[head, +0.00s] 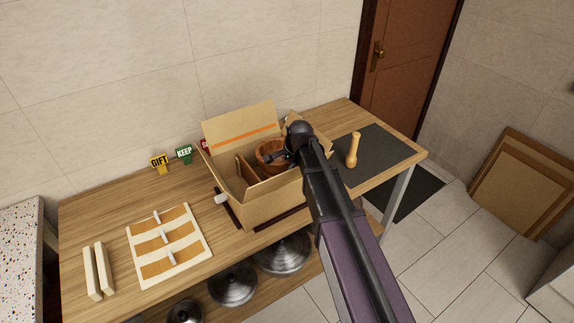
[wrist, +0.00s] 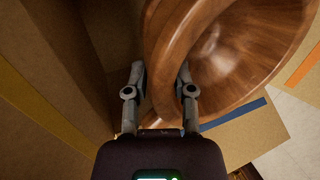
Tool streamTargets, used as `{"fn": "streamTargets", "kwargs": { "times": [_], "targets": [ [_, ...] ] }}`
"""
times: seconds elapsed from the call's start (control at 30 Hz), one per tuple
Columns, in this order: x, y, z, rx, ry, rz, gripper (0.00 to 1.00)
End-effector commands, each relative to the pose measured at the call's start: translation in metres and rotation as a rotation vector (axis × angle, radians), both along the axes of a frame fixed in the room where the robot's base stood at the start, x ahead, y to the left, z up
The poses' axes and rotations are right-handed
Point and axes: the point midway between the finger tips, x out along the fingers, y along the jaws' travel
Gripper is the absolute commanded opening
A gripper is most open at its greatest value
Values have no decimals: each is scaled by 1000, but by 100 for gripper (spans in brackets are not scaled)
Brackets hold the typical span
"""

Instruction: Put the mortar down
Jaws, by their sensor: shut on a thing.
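The mortar is a brown wooden bowl (head: 268,152) in the upper part of the open cardboard box (head: 270,207) in the head view. In the wrist view the mortar (wrist: 235,60) fills the upper right, its hollow facing the camera. My gripper (wrist: 160,85) is shut on the mortar's rim, one finger on each side of the wall. In the head view my gripper (head: 281,157) reaches into the box from the right and partly covers the mortar. Whether the mortar touches the box floor is hidden.
A wooden pestle (head: 353,150) stands on a dark mat (head: 378,143) to the right. A cardboard divider (head: 247,172) is inside the box. Yellow GIFT (head: 159,162) and green KEEP (head: 184,153) signs stand behind. A tag sheet (head: 168,245) and pale bars (head: 98,270) lie left.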

Motion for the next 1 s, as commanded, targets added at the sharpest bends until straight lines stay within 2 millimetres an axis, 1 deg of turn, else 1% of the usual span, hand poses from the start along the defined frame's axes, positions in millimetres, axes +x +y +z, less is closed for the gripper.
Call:
{"fn": "streamTargets", "kwargs": {
  "times": [0.03,0.07,0.1,0.13,0.17,0.67,0.87,1.0],
  "targets": [
    [0,0,-1,0,0,0,36],
    [0,0,-1,0,0,0,44],
    [0,0,0,0,0,0,56],
    [0,0,0,0,0,0,65],
    [0,0,0,0,0,0,67],
    [0,-1,2,0,0,-1,67],
    [-1,-2,11,0,0,-1,67],
    [-4,-4,21,1,0,-2,67]
  ]
}}
